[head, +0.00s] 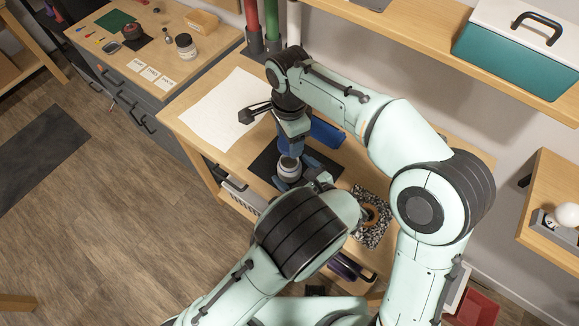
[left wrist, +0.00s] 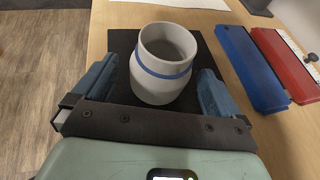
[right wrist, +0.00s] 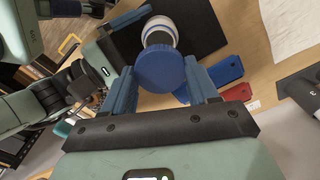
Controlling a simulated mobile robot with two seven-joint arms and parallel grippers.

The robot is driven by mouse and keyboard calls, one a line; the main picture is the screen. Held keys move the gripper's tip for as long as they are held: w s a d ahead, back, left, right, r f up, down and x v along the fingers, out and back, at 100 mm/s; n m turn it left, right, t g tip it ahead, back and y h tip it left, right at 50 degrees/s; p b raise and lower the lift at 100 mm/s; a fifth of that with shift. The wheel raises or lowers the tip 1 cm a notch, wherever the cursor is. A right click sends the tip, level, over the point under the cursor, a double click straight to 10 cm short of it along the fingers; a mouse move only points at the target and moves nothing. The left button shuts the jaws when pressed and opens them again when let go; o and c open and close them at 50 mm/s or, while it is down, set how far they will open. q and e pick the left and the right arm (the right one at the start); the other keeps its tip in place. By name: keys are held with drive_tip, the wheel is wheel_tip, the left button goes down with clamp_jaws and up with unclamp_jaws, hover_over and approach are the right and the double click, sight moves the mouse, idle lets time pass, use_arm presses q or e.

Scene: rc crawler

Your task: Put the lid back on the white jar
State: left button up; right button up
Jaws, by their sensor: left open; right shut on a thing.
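The white jar (left wrist: 166,72), with a blue band around its neck, stands upright and open on a black mat (left wrist: 121,42). It also shows in the head view (head: 289,168). My left gripper (left wrist: 157,90) is open, with its fingers either side of the jar and a visible gap at each side. My right gripper (right wrist: 162,75) is shut on the round blue lid (right wrist: 161,69). The lid is held close to the jar, in front of its mouth in the right wrist view (right wrist: 159,29); I cannot tell the exact gap. In the head view my right gripper (head: 290,146) is above the jar.
A blue case (left wrist: 246,65) and a red case (left wrist: 285,62) lie beside the mat. A white sheet (head: 222,108) covers the table's left part. A side bench (head: 150,55) holds small items.

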use_arm(q)
drive_tip(key=shift+x, duration=1.5)
drive_tip(key=c, duration=1.5)
use_arm(e)
drive_tip(key=shift+f, duration=2.5)
drive_tip(key=shift+f, duration=0.1)
drive_tip(key=shift+f, duration=0.8)
drive_tip(key=shift+f, duration=0.3)
drive_tip(key=shift+f, duration=0.3)
